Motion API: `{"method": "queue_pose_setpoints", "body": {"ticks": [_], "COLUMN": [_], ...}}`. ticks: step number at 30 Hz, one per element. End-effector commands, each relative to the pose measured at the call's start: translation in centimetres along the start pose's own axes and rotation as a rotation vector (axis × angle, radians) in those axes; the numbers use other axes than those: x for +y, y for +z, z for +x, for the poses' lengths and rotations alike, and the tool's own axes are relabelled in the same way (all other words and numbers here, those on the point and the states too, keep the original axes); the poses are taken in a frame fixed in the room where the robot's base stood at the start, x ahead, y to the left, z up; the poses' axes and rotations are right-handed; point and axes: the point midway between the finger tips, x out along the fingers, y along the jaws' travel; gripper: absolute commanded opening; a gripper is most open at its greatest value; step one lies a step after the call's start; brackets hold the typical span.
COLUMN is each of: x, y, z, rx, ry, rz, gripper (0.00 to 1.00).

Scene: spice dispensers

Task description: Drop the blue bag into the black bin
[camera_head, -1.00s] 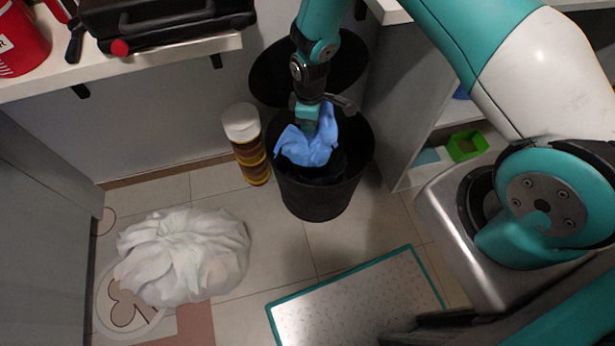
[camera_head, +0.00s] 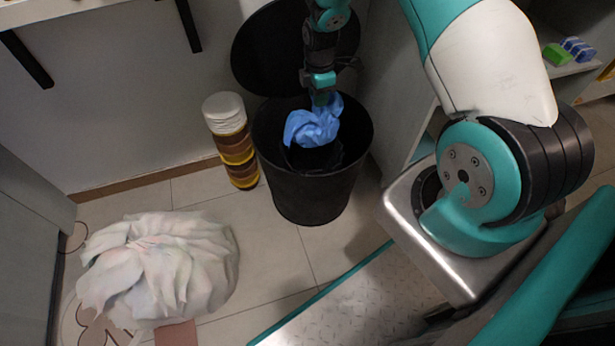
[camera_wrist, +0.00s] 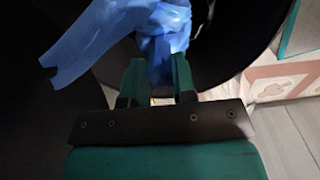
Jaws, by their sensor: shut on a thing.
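The blue bag (camera_head: 312,128) hangs crumpled from my gripper (camera_head: 322,97), over the mouth of the black bin (camera_head: 310,195). My gripper points down and is shut on the top of the bag. In the wrist view the blue bag (camera_wrist: 135,28) is pinched between the two green fingers of my gripper (camera_wrist: 161,75). The bin stands upright on the floor with its dark round lid (camera_head: 290,50) raised behind it. The bag's lower end is at or just inside the rim; its exact depth I cannot tell.
A brown and yellow container with a white top (camera_head: 231,140) stands just left of the bin. A large white bag (camera_head: 160,268) lies on the tiled floor at the front left. A white shelf unit (camera_head: 405,95) stands to the right.

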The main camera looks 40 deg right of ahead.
Motion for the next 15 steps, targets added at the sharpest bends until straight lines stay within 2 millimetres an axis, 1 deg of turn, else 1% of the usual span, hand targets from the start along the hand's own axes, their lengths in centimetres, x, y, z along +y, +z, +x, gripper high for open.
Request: {"method": "queue_pose_setpoints", "body": {"ticks": [1,3,6,13,14,15], "x": [0.03,0.04,0.04,0.04,0.04,0.04], "y": [-0.02,-0.03,-0.03,-0.04,-0.04,-0.04], "z": [1.15,1.66,1.92,1.78,1.78,1.78], "rx": [0.000,0.000,0.000,0.000,0.000,0.000], "ry": [0.001,0.001,0.001,0.001,0.001,0.001], "rz": [0.000,0.000,0.000,0.000,0.000,0.000], "gripper": [0.00,0.00,0.00,0.00,0.29,0.39]}}
